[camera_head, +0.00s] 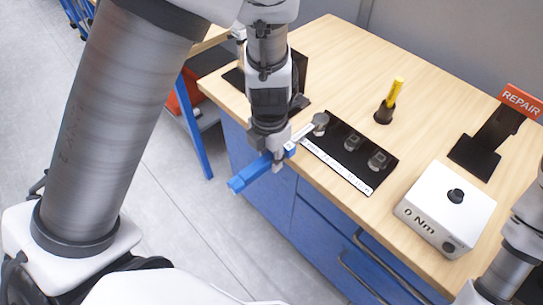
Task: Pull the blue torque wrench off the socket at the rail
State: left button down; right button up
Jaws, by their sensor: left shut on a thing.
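The blue torque wrench (243,181) is held in my left gripper (279,160), which is shut on it. Its blue handle points down and left, past the table's front edge. Its silver shaft runs up and right to a round grey head (320,119) at the left end of the black socket rail (335,153). The head appears to sit over the rail's left place, but I cannot tell whether it is still on a socket. Two grey sockets (352,141) (378,159) stand farther right on the rail. My right gripper is out of view.
A white box reading "0 Nm" (446,208) stands right of the rail. A yellow-handled tool (396,91) stands in a black holder behind it. A red "REPAIR" sign (521,101) is at the right. The wooden tabletop (330,50) is clear at the back.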

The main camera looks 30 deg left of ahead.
aim_at(286, 153)
pick_arm(q)
jog(key=shift+f, duration=0.2)
dwell(0.4)
jog(key=shift+f+b, duration=0.75)
jog(key=shift+f, duration=0.15)
jog(key=shift+w+f, duration=0.1)
jog(key=shift+f, duration=0.05)
jog(key=shift+w, duration=0.15)
jog(key=shift+w+d+p, duration=0.25)
jog(key=shift+w+p, duration=0.4)
jog(key=shift+p, duration=0.25)
jog(key=shift+w+d+p, duration=0.25)
jog(key=shift+w+p, duration=0.4)
jog(key=shift+p, duration=0.2)
jog(key=shift+w+d+p, duration=0.25)
jog(key=shift+w+p, duration=0.4)
jog(key=shift+p, duration=0.25)
